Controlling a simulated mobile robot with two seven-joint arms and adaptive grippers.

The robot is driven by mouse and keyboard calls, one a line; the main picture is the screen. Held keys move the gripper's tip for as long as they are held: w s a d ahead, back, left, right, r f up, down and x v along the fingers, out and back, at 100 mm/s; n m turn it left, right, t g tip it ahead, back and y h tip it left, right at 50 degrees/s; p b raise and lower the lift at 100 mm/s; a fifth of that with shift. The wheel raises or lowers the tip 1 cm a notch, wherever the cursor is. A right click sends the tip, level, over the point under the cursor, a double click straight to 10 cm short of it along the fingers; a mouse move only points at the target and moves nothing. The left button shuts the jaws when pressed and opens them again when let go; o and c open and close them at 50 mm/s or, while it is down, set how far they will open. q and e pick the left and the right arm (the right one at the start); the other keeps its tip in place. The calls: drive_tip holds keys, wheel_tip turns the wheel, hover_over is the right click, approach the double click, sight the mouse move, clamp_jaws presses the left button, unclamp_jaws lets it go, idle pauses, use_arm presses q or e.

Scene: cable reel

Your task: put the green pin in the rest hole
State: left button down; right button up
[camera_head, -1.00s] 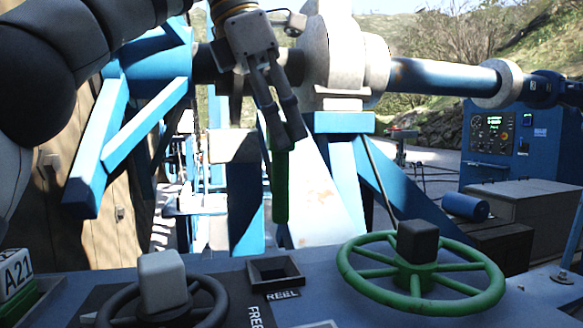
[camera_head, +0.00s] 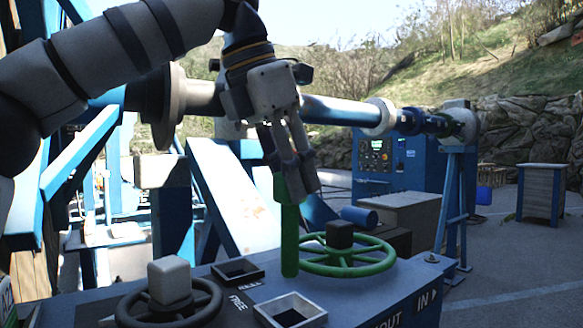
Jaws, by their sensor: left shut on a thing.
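My left gripper (camera_head: 297,192) comes down from the top and is shut on the upper end of the green pin (camera_head: 290,243). The pin hangs upright. Its lower end shows against the blue panel top (camera_head: 345,288), by the left rim of the green handwheel; whether it touches the panel I cannot tell. Two square sockets show on the panel: a dark-rimmed one (camera_head: 237,271) left of the pin, and a pale-rimmed one (camera_head: 290,311) at the near edge, below the pin in the picture. No label that I can read says which is the rest hole. My right gripper is out of view.
The green handwheel (camera_head: 384,262) with a dark knob stands right of the pin. A dark handwheel (camera_head: 200,311) with a grey knob is at the near left. Behind are blue reel frames, a shaft and a control cabinet (camera_head: 366,168). Open paving lies to the right.

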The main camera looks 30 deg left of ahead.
sight(287, 272)
use_arm(q)
drive_tip(key=shift+w+a+f, duration=0.1)
drive_tip(key=shift+f, duration=4)
wheel_tip(287, 272, down, 3)
drive_tip(key=shift+w+f+b, duration=0.1)
drive_tip(key=shift+b, duration=0.7)
drive_tip(key=shift+f+p, duration=0.25)
drive_tip(key=shift+p, duration=0.05)
drive_tip(key=shift+s+f, duration=0.2)
drive_tip(key=shift+f, duration=1.05)
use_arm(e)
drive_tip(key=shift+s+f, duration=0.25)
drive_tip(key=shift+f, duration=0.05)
use_arm(q)
drive_tip(key=shift+r+p, duration=0.1)
drive_tip(key=shift+p, duration=0.3)
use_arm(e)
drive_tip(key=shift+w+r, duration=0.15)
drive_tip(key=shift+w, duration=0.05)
